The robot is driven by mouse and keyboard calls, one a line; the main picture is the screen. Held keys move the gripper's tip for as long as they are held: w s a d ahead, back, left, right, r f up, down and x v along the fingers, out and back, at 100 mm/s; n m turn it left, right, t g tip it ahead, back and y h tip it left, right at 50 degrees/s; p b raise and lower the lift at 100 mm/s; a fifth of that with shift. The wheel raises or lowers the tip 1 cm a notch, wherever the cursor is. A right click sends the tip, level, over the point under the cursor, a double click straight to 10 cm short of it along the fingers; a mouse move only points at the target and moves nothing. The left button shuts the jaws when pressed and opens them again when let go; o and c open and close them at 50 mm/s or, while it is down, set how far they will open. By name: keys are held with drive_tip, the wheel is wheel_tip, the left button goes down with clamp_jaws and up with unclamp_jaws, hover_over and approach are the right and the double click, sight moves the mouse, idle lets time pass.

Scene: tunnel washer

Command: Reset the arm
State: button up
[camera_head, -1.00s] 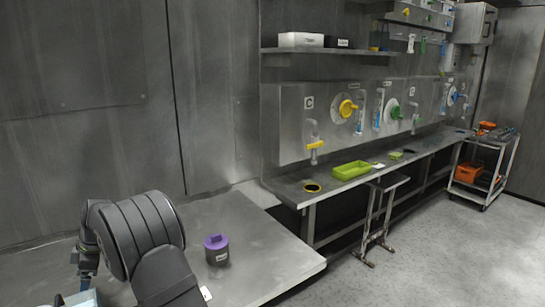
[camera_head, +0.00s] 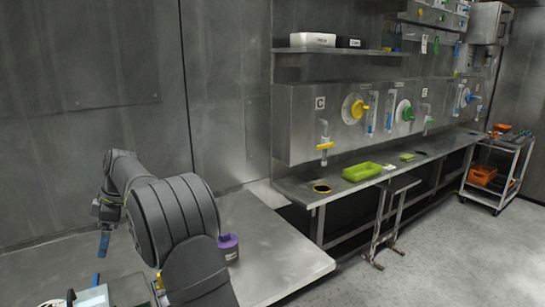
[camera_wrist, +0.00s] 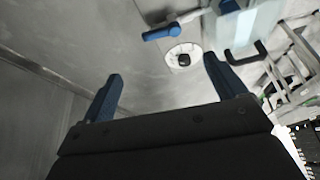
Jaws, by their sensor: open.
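My gripper shows in the wrist view (camera_wrist: 163,88) with its two blue fingers wide apart and nothing between them. In the head view one blue finger (camera_head: 104,244) points down at the left, above the steel table (camera_head: 270,255). My dark arm bends across the lower left. A container with a purple lid (camera_head: 229,244) stands on the table, partly hidden behind my arm.
Beyond the gripper, the wrist view shows a blue-handled part (camera_wrist: 172,29) and a round white fitting (camera_wrist: 183,55). A wall bench (camera_head: 300,190) holds a green tray (camera_head: 362,172). A cart (camera_head: 497,172) stands far right. The table's right side is clear.

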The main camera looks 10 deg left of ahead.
sight(97, 281)
drive_tip(key=x, duration=1.3)
drive_tip(key=shift+s+a+f, duration=0.1)
drive_tip(key=shift+f, duration=0.05)
drive_tip(key=shift+d+r+m+t+y, duration=0.25)
drive_tip(key=shift+d+m+t+y, duration=0.1)
drive_tip(key=shift+m, duration=0.55)
drive_tip(key=m+t, duration=0.1)
drive_tip(key=m, duration=0.1)
drive_tip(key=d+m+t, duration=0.1)
drive_tip(key=m, duration=0.2)
drive_tip(key=shift+d+m+y, duration=0.2)
drive_tip(key=shift+m+y, duration=0.05)
drive_tip(key=shift+m, duration=0.05)
drive_tip(key=shift+s+d+m+t, duration=0.15)
drive_tip(key=shift+m+t, duration=0.1)
drive_tip(key=shift+m, duration=0.4)
drive_tip(key=shift+d+m+t, duration=0.15)
drive_tip(key=shift+m+t, duration=0.1)
drive_tip(key=shift+m, duration=0.45)
drive_tip(key=shift+s+d+m+t, duration=0.15)
drive_tip(key=shift+m+t, duration=0.1)
drive_tip(key=shift+m, duration=0.4)
drive_tip(key=shift+s+d+m+t+h, duration=0.2)
drive_tip(key=shift+m+t+h, duration=0.15)
drive_tip(key=shift+m, duration=0.75)
drive_tip(key=shift+s+d+m+t+h, duration=0.25)
drive_tip(key=shift+m+t, duration=0.2)
drive_tip(key=shift+m, duration=0.65)
